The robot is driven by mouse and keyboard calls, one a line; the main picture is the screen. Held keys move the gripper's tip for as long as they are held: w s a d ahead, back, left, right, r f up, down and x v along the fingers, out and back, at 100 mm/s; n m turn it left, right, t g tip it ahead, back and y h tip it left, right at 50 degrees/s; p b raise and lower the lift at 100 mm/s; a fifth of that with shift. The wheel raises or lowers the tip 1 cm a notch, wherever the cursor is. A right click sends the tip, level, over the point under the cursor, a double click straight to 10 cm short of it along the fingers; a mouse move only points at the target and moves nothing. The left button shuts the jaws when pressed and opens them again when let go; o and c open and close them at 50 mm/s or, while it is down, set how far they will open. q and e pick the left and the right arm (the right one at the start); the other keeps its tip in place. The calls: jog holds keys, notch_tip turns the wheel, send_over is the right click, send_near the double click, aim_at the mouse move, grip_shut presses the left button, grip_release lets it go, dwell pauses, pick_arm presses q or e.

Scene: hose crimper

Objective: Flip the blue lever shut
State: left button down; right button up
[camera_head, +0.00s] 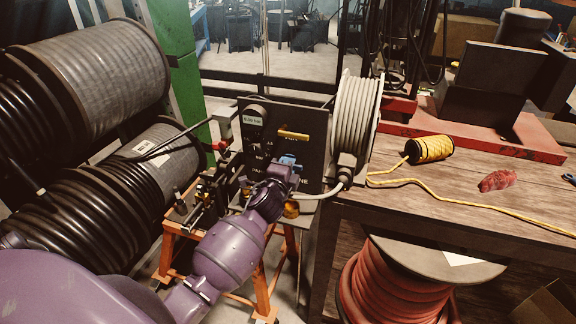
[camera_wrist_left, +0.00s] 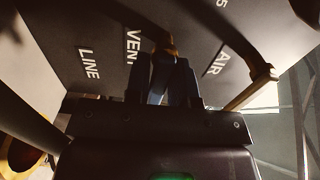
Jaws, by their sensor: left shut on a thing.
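The blue lever (camera_head: 287,160) is on the front of a dark upright panel (camera_head: 312,155) on the crimper stand. My left gripper (camera_head: 283,168) is at the panel, its purple arm coming in from the lower left. In the left wrist view the fingers (camera_wrist_left: 163,80) are close together around the blue lever (camera_wrist_left: 157,83), beside the printed word VENT. Most of the lever is hidden by the fingers. My right gripper is in neither view.
A grey hose reel (camera_head: 357,120) is right of the panel. A wooden table (camera_head: 440,205) stands further right. Large hose drums (camera_head: 95,70) crowd the left.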

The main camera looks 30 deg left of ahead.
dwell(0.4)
pick_arm(q)
jog(key=c, duration=1.1)
grip_release()
jog(key=shift+s, duration=0.1)
jog(key=v, duration=1)
jog(key=shift+s+d, duration=0.15)
jog(key=shift+s, duration=0.1)
jog(key=s+d+f+n+g+h, duration=0.1)
jog(key=s+d+f+n+g, duration=0.1)
jog(key=s+f+n, duration=0.2)
jog(key=s+d+f+n+g+h, duration=0.1)
jog(key=s+d+f+n+g, duration=0.1)
jog(key=s+f+n, duration=0.3)
jog(key=s+d+f+n+g+h, duration=0.1)
jog(key=s+d+f+n, duration=0.1)
jog(key=s+f+n, duration=0.3)
jog(key=shift+s+d+f+g+h, duration=0.1)
jog(key=shift+s+f+g+h, duration=0.05)
jog(key=shift+s+f, duration=0.7)
jog(key=shift+s+a+f+g+h, duration=0.1)
jog(key=shift+s+f, duration=0.45)
jog(key=shift+s, duration=0.6)
jog(key=shift+s+d+f+g+h, duration=0.1)
jog(key=shift+s+f+g+h, duration=0.05)
jog(key=shift+s+f, duration=0.7)
